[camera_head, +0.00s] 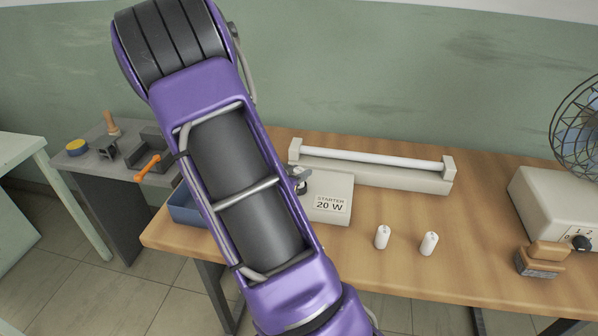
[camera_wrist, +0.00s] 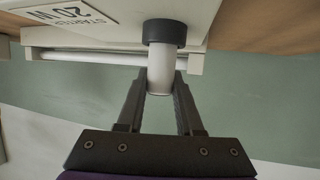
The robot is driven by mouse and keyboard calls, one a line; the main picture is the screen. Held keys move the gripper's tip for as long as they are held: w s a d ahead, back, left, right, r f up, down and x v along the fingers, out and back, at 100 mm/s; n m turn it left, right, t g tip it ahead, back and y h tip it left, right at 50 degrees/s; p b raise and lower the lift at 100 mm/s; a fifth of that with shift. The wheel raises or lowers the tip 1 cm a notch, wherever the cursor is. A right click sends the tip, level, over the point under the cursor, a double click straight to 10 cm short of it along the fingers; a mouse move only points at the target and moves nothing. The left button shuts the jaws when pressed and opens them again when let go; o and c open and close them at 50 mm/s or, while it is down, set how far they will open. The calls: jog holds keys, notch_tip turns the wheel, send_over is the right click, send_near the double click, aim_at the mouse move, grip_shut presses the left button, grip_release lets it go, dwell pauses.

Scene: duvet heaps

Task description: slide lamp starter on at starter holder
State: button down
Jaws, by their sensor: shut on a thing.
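My gripper (camera_wrist: 161,82) is shut on a white cylindrical lamp starter (camera_wrist: 161,70), with one dark finger on each side of it. The far end of the starter meets the dark round collar of the starter holder (camera_wrist: 164,33) in the wrist view. They look in line, but I cannot tell how far the starter sits inside the collar. In the head view, the holder is on the pale block labelled "STARTER 20 W" (camera_head: 322,209). My purple arm hides most of the gripper and part of the block there.
Two loose white starters (camera_head: 382,237) (camera_head: 429,244) stand on the wooden bench (camera_head: 460,262). A tube lamp fixture (camera_head: 375,174) lies behind the block. A stamp (camera_head: 541,259) and a fan (camera_head: 560,205) are at the right. A blue tray (camera_head: 186,207) is left of my arm.

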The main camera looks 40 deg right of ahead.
jog(key=shift+f+b, duration=0.4)
jog(key=shift+f, duration=0.2)
jog(key=shift+c, duration=2.4)
grip_release()
jog(key=p+v, duration=0.4)
jog(key=v, duration=1.3)
jog(key=shift+a+r, duration=0.15)
jog(key=shift+a, duration=0.05)
